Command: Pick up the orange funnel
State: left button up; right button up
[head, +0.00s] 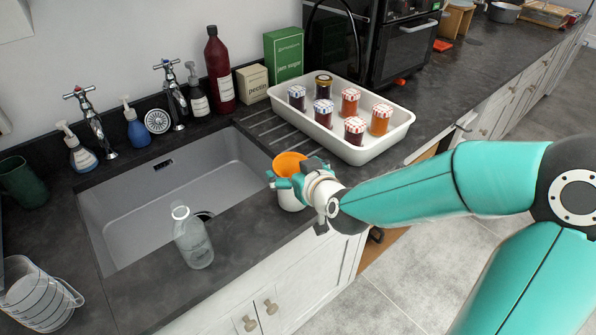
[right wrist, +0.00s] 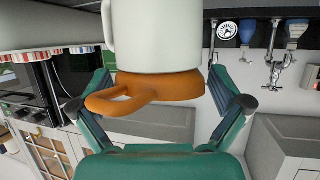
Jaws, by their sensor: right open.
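The orange funnel (head: 289,163) sits mouth up on a white mug-like container (head: 290,201) on the counter, right of the sink's front corner. My right gripper (head: 284,183) is at the funnel, with its teal fingers open. In the right wrist view, which is upside down, the funnel (right wrist: 165,97) and its looped handle lie between the two spread fingers of the gripper (right wrist: 158,85). The white container (right wrist: 155,35) shows beyond it. I see a gap beside the right-hand finger; contact on the other side is unclear. The funnel's spout is hidden. My left gripper is out of view.
A white tray (head: 372,150) of lidded jam jars stands behind the funnel. A clear bottle (head: 192,240) stands left of it, at the sink's front edge. The sink (head: 140,215) is empty. Clear measuring jugs (head: 37,298) stand at the lower left.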

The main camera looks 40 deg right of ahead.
jog(key=shift+w, duration=0.1)
jog(key=c, duration=0.8)
